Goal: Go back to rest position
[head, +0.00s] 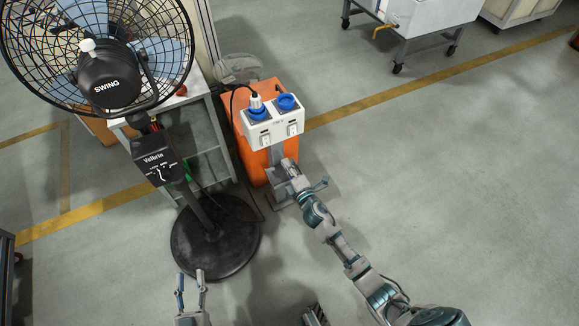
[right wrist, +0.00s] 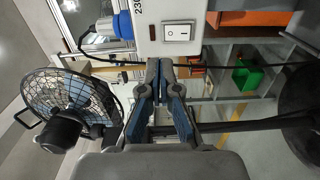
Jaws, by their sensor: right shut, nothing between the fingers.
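My right gripper (head: 288,163) is in front of the white socket box (head: 270,132), just below its lower edge in the head view. In the right wrist view this gripper (right wrist: 159,68) is shut and empty, with its fingertips below a rocker switch (right wrist: 178,32) on the box. I cannot tell whether they touch the box. A plug (head: 255,101) sits in the left blue socket; the right blue socket (head: 287,102) has no plug. My left gripper (head: 190,274) is at the bottom of the head view, fingers apart and empty, near the round fan base (head: 215,240).
A black pedestal fan (head: 108,82) stands at the left, with its control box (head: 155,165) on the pole. An orange cabinet (head: 252,165) is behind the socket box. A wheeled cart (head: 420,30) stands at the top right. The floor at the right is clear.

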